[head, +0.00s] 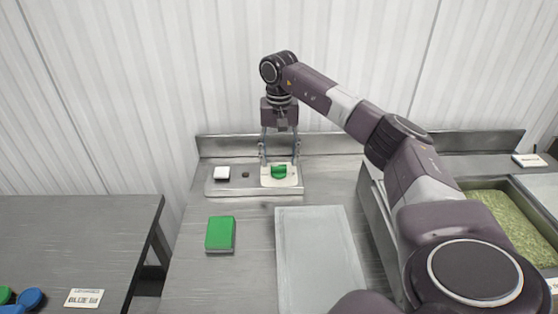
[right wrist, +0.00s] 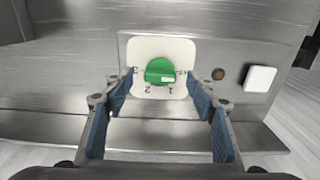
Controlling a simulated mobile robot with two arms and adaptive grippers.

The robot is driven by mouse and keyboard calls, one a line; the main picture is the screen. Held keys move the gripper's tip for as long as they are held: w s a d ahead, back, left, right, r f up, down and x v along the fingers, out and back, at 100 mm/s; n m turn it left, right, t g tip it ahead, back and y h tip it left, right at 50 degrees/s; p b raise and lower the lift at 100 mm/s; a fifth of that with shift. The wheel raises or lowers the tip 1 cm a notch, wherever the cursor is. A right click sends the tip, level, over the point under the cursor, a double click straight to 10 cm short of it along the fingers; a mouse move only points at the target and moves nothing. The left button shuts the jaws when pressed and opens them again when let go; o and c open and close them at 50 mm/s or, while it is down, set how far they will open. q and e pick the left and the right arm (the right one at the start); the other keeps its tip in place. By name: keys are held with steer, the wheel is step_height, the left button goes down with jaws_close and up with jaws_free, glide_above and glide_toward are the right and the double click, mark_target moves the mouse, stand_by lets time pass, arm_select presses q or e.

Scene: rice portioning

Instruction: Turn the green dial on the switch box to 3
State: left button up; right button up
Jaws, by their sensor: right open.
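The green dial (head: 278,171) sits on a cream plate on the switch box (head: 240,189) at the back of the table. The right wrist view shows the dial (right wrist: 160,71) with the marks 3 to its left, 2 below and 1 to its lower right. A pale patch shows on the dial's lower right; I cannot tell its exact setting. My right gripper (head: 279,161) points down over the dial. In the right wrist view its open fingers (right wrist: 160,100) stand on either side of the dial, apart from it. My left gripper is not in view.
A white square button (head: 222,173) and a small dark knob (head: 246,174) are left of the dial. A green block (head: 220,234) and a grey board (head: 318,258) lie nearer. A bin of greenish grains (head: 510,222) is at right. A raised metal edge runs behind the box.

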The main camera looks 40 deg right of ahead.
mark_target(279, 170)
step_height(279, 170, down, 2)
steer(key=shift+w+d, duration=0.1)
steer(key=shift+f, duration=0.2)
steer(key=c, duration=1.2)
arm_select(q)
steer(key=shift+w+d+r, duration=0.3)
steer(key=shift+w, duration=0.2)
arm_select(e)
steer(key=shift+o, duration=0.2)
